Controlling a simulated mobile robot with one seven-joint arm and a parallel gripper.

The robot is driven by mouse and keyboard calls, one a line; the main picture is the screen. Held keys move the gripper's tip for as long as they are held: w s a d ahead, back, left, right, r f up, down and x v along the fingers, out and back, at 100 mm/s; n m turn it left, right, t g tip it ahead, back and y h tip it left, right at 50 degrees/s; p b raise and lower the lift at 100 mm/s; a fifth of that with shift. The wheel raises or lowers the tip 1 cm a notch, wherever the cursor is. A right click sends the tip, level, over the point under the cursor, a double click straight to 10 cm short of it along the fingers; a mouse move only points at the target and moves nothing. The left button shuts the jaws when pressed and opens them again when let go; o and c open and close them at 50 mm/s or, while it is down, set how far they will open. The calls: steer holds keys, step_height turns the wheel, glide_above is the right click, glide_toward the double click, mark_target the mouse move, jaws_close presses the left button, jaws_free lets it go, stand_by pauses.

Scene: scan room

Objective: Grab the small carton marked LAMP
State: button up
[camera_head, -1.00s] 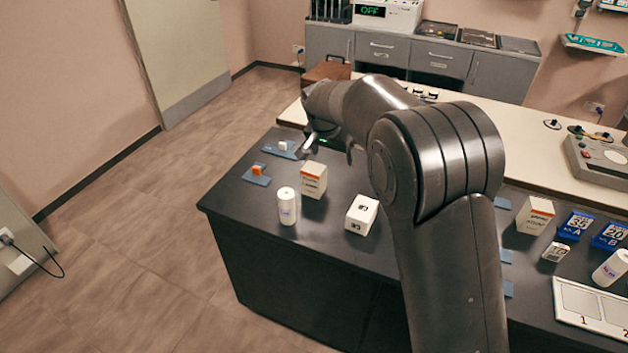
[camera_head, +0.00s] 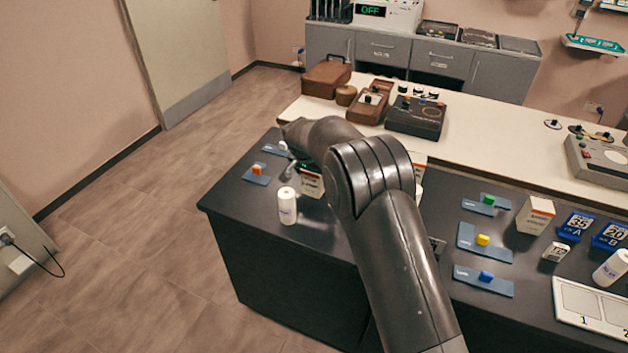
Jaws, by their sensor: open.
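No label LAMP can be read at this size. A white and orange carton (camera_head: 312,186) stands near the dark counter's left end, partly hidden by my arm. A similar carton (camera_head: 535,216) stands on the right of the counter, and a small white box (camera_head: 556,252) with dark marks sits just in front of it. Part of another white and orange carton (camera_head: 420,164) shows behind my arm. My gripper (camera_head: 288,171) is open, low over the counter's left end, left of the first carton and apart from it as far as I can see.
A white bottle (camera_head: 287,206) stands close in front of the gripper. Blue plates with an orange block (camera_head: 257,170), a green block (camera_head: 488,199), a yellow block (camera_head: 482,240) and a blue block (camera_head: 486,277) lie on the counter. Blue signs (camera_head: 575,225) and a white tray (camera_head: 592,312) are at right.

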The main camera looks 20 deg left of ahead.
steer(key=shift+x, duration=1.45)
steer(key=shift+w, duration=0.1)
steer(key=shift+c, duration=0.4)
steer(key=shift+r, duration=0.1)
steer(key=c, duration=1)
